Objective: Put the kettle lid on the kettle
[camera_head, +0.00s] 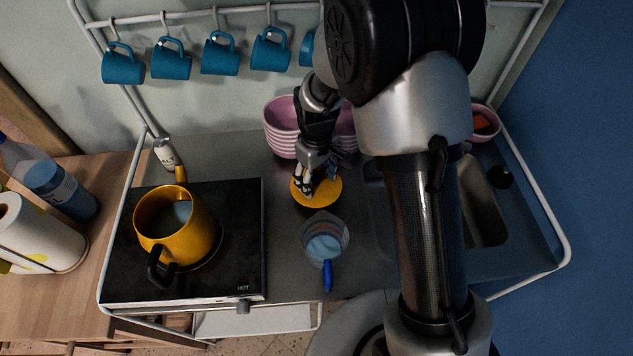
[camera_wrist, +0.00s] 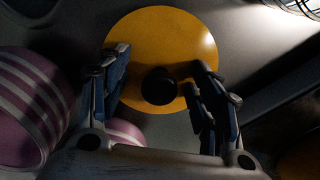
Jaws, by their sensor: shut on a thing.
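The yellow kettle (camera_head: 192,245) stands upright on the black hot plate at the left, its top open, with bluish liquid inside. Its black handle points toward the front. The kettle lid (camera_head: 329,194) is a round yellow disc to the right of the hot plate, above the metal counter. It also shows in the wrist view (camera_wrist: 166,35), with a black knob. My gripper (camera_head: 312,188) is over the lid and shut on it at the knob, with a finger on each side in the wrist view (camera_wrist: 159,66). I cannot tell whether the lid touches the counter.
A clear jug (camera_head: 326,243) with a blue handle stands just in front of the lid. Pink bowls (camera_head: 283,127) are stacked behind it. The sink (camera_head: 486,205) is at the right. Blue mugs (camera_head: 221,57) hang from a rail. A small white bottle (camera_head: 165,153) stands behind the hot plate (camera_head: 245,225).

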